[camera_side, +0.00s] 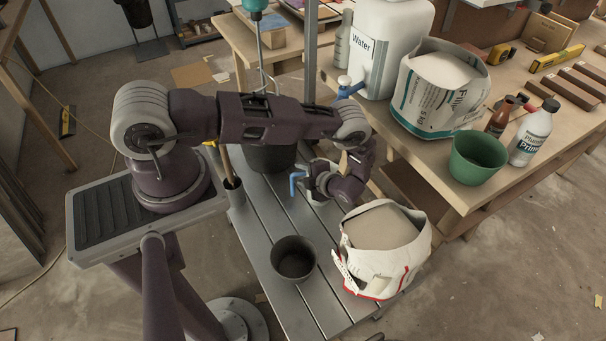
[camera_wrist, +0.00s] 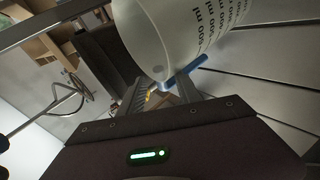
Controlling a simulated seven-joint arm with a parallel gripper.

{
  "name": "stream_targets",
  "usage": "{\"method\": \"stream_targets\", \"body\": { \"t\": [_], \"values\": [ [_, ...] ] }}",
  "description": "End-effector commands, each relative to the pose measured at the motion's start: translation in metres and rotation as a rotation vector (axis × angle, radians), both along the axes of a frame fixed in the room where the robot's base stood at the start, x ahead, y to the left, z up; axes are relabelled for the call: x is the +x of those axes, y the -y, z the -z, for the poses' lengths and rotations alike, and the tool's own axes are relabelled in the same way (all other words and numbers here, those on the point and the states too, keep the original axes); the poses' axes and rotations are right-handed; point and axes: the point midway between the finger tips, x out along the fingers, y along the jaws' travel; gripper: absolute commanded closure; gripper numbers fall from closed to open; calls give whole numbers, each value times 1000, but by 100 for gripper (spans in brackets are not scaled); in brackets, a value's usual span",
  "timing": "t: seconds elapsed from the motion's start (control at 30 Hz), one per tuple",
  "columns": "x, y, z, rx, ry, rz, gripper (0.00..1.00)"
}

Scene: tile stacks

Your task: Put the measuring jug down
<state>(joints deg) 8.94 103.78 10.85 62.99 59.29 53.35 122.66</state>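The measuring jug (camera_wrist: 185,30) is pale, with dark ml marks and a blue handle (camera_wrist: 185,72). It fills the top middle of the wrist view, cut off by the frame edge. In the side view its blue handle (camera_side: 297,182) shows left of my gripper (camera_side: 318,184), which hides much of the jug. In the wrist view my fingers (camera_wrist: 163,92) appear closed around the handle side of the jug. The jug is over the slatted metal bench (camera_side: 255,232); I cannot tell whether its base touches it.
A grey pot (camera_side: 293,258) and an open bag (camera_side: 385,236) stand on the front of the bench. A dark bucket (camera_side: 270,157) is behind. The wooden table at right holds a water canister (camera_side: 390,45), filler bag (camera_side: 437,95) and green bucket (camera_side: 478,158). Bare slats lie left of the pot.

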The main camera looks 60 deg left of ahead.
Motion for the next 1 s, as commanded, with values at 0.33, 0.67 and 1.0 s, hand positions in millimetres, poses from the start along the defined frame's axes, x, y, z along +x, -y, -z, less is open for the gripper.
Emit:
{"method": "stream_targets", "body": {
  "t": [0.33,0.67,1.0],
  "values": [
    [4,22,-19,-1,1,4,60],
    [11,90,-62,-1,0,2,60],
    [41,125,-177,-103,415,-371,60]
  ]
}}
